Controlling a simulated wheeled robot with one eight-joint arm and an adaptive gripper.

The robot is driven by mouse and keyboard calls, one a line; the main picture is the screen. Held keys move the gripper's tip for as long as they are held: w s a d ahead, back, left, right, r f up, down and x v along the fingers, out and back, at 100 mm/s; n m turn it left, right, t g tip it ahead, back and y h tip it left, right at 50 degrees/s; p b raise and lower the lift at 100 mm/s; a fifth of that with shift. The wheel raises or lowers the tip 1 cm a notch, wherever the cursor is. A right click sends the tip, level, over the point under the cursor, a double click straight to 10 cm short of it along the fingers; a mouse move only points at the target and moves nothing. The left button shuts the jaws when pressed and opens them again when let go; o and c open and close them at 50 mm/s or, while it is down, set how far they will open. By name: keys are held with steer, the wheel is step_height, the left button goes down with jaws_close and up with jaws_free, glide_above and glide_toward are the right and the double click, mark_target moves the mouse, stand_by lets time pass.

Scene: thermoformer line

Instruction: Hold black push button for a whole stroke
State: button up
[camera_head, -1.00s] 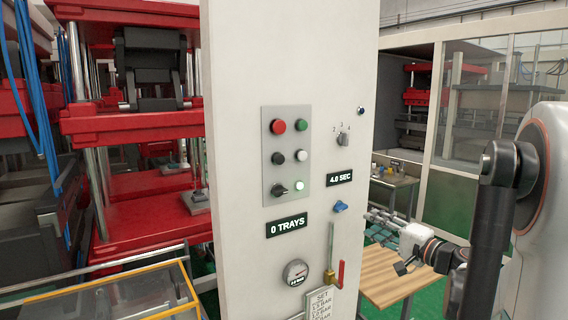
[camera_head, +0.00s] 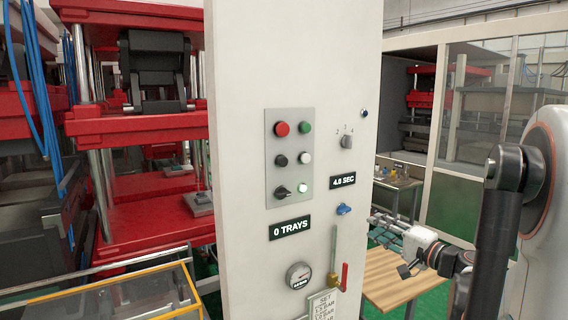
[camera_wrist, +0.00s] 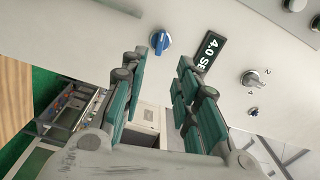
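The black push button (camera_head: 281,160) is on the grey control plate of the tall white cabinet, below the red button and left of a white one. My gripper (camera_head: 376,219) is to the right of the cabinet front in the head view, well apart from the black button. In the wrist view my gripper (camera_wrist: 160,62) has its two green-padded fingers spread, with nothing between them. Its fingertips point toward the cabinet face near the blue knob (camera_wrist: 160,42) and the time display (camera_wrist: 206,52). The black button is not visible in the wrist view.
The plate also has a red button (camera_head: 282,129), a green button (camera_head: 305,127), a lit white button (camera_head: 303,187) and a black selector (camera_head: 282,191). A "0 TRAYS" display (camera_head: 290,228), a gauge (camera_head: 298,275) and a red-handled valve (camera_head: 344,276) sit below. A wooden bench (camera_head: 388,275) stands right.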

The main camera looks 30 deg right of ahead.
jaws_close()
stand_by(1.0)
